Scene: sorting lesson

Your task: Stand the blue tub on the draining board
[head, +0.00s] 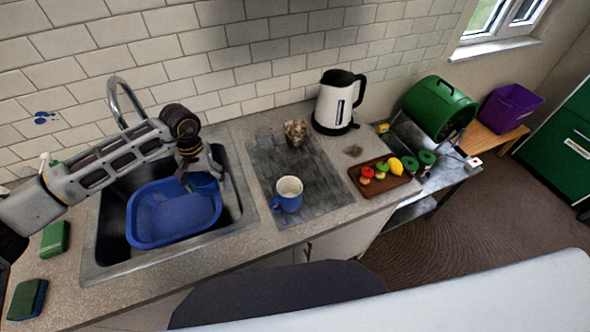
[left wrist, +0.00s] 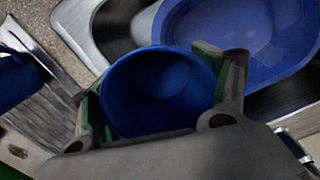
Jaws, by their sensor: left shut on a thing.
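The blue tub (left wrist: 155,92) is a round, open vessel. My left gripper (left wrist: 160,98) is shut on it, with green-padded fingers on either side of its wall; its inside looks empty. In the head view the tub (head: 204,184) hangs over the right part of the sink, partly hidden by my left gripper (head: 198,172). The draining board (head: 322,203) is the dark grey ribbed area right of the sink, apart from the tub. My right gripper is not in view.
A larger blue basin (head: 172,214) sits in the sink (head: 112,243). A kettle (head: 335,101) stands behind. The board's right part is bare.

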